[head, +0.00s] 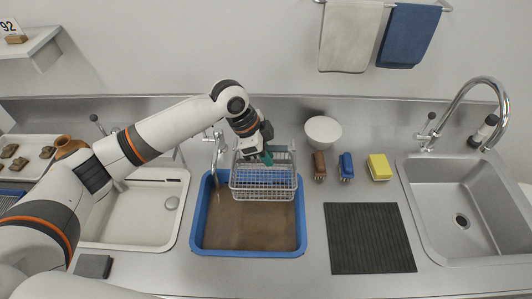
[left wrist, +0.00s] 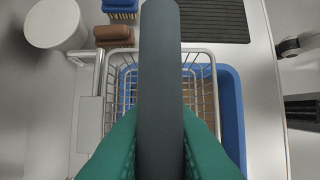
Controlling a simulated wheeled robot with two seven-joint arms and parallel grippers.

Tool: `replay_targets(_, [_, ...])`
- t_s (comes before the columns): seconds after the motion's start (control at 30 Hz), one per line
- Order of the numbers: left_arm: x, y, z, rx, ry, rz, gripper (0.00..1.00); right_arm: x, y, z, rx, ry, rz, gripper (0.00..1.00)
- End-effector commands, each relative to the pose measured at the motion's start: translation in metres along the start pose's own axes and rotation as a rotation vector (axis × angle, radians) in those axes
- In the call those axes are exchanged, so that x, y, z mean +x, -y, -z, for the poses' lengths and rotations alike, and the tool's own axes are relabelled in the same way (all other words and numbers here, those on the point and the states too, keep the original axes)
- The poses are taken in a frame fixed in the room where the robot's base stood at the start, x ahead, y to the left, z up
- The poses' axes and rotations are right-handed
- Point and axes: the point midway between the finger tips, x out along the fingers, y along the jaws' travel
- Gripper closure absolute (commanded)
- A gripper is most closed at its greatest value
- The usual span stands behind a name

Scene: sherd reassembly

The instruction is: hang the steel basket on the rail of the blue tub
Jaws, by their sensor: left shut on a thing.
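The steel basket (head: 263,192), a wire basket, is over the back half of the blue tub (head: 250,253), which holds brown water. My left gripper (head: 267,157) is at the basket's back side, shut on its handle; the left wrist view shows green fingertips on either side of a dark grey bar. The basket's wires (left wrist: 101,92) show behind the fingers there, with the blue tub wall (left wrist: 232,110) to the right. I cannot tell whether the basket touches the tub's rim or rail. My right gripper is not in view.
Right of the tub are a white round container (head: 323,131), a brown brush (head: 319,166), a blue brush (head: 346,166), a yellow sponge (head: 379,167) and a black ribbed mat (head: 369,238). A tap (head: 217,150) stands behind the tub. Sinks lie on both sides.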

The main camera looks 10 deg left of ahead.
Motion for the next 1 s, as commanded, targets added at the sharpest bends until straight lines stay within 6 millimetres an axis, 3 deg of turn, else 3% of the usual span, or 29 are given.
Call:
replay_targets(0.17, [-0.001,0.000,-0.001,0.001,0.001,-0.001,1.00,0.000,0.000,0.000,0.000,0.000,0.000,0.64])
replay_targets(0.2, [-0.001,0.000,-0.001,0.001,0.001,-0.001,0.82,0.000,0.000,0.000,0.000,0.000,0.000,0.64])
replay_targets(0.33, [-0.001,0.000,-0.001,0.001,0.001,-0.001,0.60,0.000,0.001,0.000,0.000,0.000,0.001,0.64])
replay_targets(0.67, [-0.004,-0.001,0.000,0.000,0.000,-0.002,0.60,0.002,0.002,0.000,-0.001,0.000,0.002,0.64])
replay_targets(0.77, [-0.017,-0.001,0.001,0.001,0.001,-0.005,0.60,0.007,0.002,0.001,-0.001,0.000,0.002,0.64])
replay_targets(1.0, [-0.067,-0.001,0.001,0.002,0.002,-0.006,0.60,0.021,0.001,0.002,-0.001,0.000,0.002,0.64])
